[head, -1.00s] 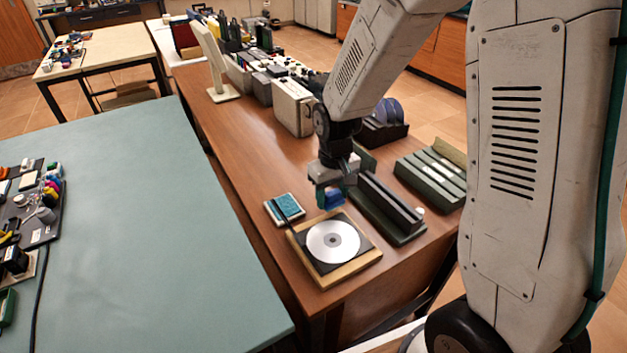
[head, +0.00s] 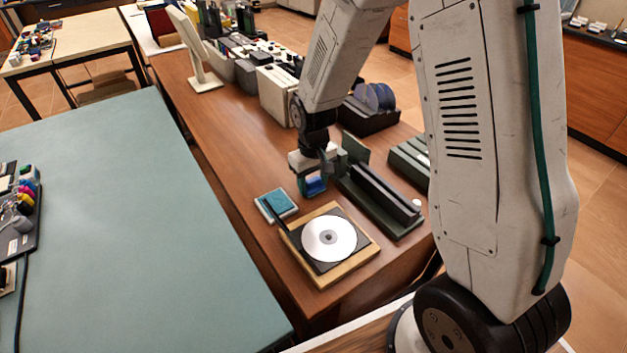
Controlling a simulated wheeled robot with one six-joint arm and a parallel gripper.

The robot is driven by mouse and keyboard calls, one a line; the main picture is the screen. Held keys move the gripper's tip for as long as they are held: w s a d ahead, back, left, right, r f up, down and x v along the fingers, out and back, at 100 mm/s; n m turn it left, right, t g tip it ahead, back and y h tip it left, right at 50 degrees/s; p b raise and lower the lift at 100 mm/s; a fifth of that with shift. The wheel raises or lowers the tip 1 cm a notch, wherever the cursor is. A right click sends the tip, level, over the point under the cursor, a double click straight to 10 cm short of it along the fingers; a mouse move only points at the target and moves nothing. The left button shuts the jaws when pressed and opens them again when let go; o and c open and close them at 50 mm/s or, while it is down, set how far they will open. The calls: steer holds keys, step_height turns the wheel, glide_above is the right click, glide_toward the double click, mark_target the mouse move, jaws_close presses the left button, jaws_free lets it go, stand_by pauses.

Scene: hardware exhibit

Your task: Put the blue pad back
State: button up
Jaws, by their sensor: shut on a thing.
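My gripper (head: 313,178) is shut on a small blue thing (head: 316,185), likely the blue pad; the fingers hide part of it. It is held low over the brown table, beyond the disc board and left of a dark slotted rack (head: 382,200). I cannot tell whether it touches the table. A flat teal-blue pad in a pale frame (head: 276,204) lies on the table left of and below the gripper, with a dark stick across its edge.
A silver disc (head: 329,238) lies on a wooden board (head: 325,279) near the table's front. A green rack (head: 408,160), a holder with upright discs (head: 372,104) and a beige box (head: 277,95) stand farther back. The brown table's left side (head: 225,130) is clear.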

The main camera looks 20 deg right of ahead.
mark_target(314, 179)
steer(key=shift+f, duration=0.1)
steer(key=o, duration=1.3)
step_height(314, 179, up, 12)
steer(key=s+d+r+m, duration=0.1)
steer(key=s+d+r, duration=0.1)
steer(key=s+r, duration=1.05)
steer(key=shift+m+t, duration=0.6)
steer(key=s, duration=0.5)
steer(key=s+r, duration=0.1)
steer(key=s, duration=0.3)
steer(key=s+d+r, duration=0.1)
steer(key=s, duration=0.4)
steer(key=shift+s+d, duration=0.1)
steer(key=shift+s, duration=0.25)
